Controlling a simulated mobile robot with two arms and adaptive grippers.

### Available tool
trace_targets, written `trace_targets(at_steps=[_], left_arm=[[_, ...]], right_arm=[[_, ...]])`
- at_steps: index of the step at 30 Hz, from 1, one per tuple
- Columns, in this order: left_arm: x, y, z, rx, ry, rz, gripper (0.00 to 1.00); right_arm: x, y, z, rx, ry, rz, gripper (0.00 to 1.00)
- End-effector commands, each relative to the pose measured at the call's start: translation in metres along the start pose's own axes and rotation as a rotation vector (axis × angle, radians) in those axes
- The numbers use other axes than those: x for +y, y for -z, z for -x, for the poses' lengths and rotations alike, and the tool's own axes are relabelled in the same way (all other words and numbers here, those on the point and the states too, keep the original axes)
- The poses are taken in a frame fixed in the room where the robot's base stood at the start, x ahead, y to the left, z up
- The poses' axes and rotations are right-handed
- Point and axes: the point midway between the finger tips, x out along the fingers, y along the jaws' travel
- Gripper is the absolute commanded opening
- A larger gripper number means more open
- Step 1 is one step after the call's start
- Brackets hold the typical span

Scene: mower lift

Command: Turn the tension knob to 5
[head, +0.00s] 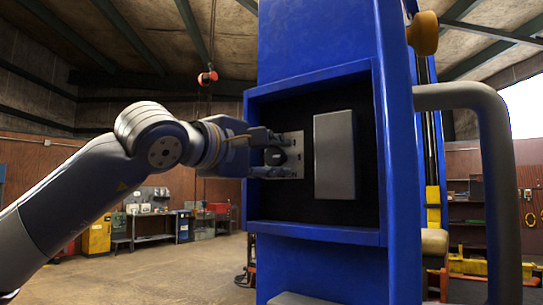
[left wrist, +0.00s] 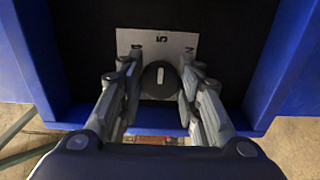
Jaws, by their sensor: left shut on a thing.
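The tension knob (left wrist: 160,82) is round and black with a pale line on its face. It sits on a light plate (left wrist: 122,42) with a 5 above the knob in the left wrist view. The line is close to upright there and points about at the 5. Other marks on the plate are partly hidden or hard to read. The knob (head: 274,156) also shows in the head view, between the fingers of my left gripper (head: 277,157). My left gripper (left wrist: 158,92) is shut on the knob, one finger on each side. My right gripper is not in view.
The plate is inside a blue-framed recess (head: 312,237) with a dark back. A grey box (head: 335,155) stands out just right of the plate. A thick grey bent pipe (head: 497,160) is at the right. Workshop benches and cabinets stand far behind at the left.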

Motion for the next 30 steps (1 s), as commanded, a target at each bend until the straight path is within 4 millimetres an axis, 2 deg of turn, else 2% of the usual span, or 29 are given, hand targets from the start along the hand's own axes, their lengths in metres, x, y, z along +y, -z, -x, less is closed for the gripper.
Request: trace_targets(at_steps=[12,13,15,16,26,30], left_arm=[[-0.001,-0.001,0.0,-0.001,0.001,-0.009,0.08],[-0.001,-0.001,0.0,-0.001,0.001,-0.009,0.34],[-0.001,-0.001,0.0,-0.001,0.001,-0.008,0.5],[-0.001,-0.001,0.0,-0.001,0.001,-0.008,0.52],[0.0,0.0,0.001,0.0,0.001,-0.007,0.52],[0.0,0.001,0.011,0.0,-0.001,-0.008,0.52]], right_arm=[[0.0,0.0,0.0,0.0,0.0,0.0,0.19],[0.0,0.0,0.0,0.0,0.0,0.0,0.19],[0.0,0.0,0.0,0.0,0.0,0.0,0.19],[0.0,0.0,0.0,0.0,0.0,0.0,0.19],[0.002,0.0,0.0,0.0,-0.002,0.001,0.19],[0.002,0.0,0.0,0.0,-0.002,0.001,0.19]])
